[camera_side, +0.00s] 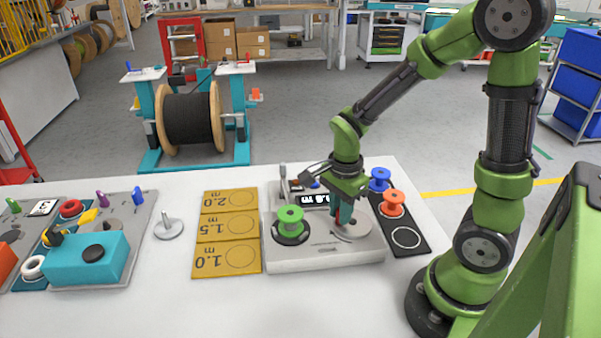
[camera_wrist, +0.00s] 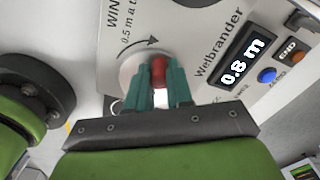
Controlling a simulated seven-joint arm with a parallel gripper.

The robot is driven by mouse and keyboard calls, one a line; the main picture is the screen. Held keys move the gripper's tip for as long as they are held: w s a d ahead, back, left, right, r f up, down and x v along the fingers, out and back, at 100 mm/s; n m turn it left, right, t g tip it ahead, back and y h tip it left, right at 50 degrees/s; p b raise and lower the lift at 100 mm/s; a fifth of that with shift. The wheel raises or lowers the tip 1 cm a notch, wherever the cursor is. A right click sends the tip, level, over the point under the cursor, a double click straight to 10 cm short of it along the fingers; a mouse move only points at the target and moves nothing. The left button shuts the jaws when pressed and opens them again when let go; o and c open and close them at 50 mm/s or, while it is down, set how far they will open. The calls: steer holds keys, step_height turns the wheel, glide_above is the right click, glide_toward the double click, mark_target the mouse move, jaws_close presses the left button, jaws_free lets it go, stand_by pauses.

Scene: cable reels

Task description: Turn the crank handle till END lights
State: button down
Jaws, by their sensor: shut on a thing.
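The white winding machine (camera_side: 330,257) stands on the table. Its crank handle has a red knob (camera_wrist: 158,72) on a pale round disc (camera_wrist: 128,72), also seen in the side view (camera_side: 352,231). My gripper (camera_wrist: 158,92) points down with its teal fingers closed around the red knob; they partly hide it. In the side view my gripper (camera_side: 344,215) is over the disc. The display (camera_wrist: 242,62) reads 0.8 m. The END lamp (camera_wrist: 291,51) is a small dark panel with orange edges; I cannot tell whether it is lit. A green reel (camera_side: 290,219) sits on the machine's left.
Yellow length cards (camera_side: 226,229) marked 2.0, 1.5 and 1.0 m lie left of the machine. A black tray (camera_side: 408,221) at its right holds a blue reel (camera_side: 380,180) and an orange reel (camera_side: 393,203). A blue button (camera_wrist: 267,75) is beside the display. A teal box (camera_side: 88,262) stands farther left.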

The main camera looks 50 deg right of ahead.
steer(key=shift+w+d, duration=0.35)
steer(key=shift+d, duration=0.9)
steer(key=shift+s+d, duration=0.25)
steer(key=shift+d, duration=0.2)
steer(key=shift+s+d, duration=0.2)
steer(key=shift+d, duration=0.25)
steer(key=shift+s+d, duration=0.35)
steer(key=shift+s, duration=1.1)
steer(key=shift+s+a, duration=0.45)
steer(key=shift+s, duration=0.25)
steer(key=c, duration=1.1)
jaws_free()
steer(key=shift+o, duration=0.2)
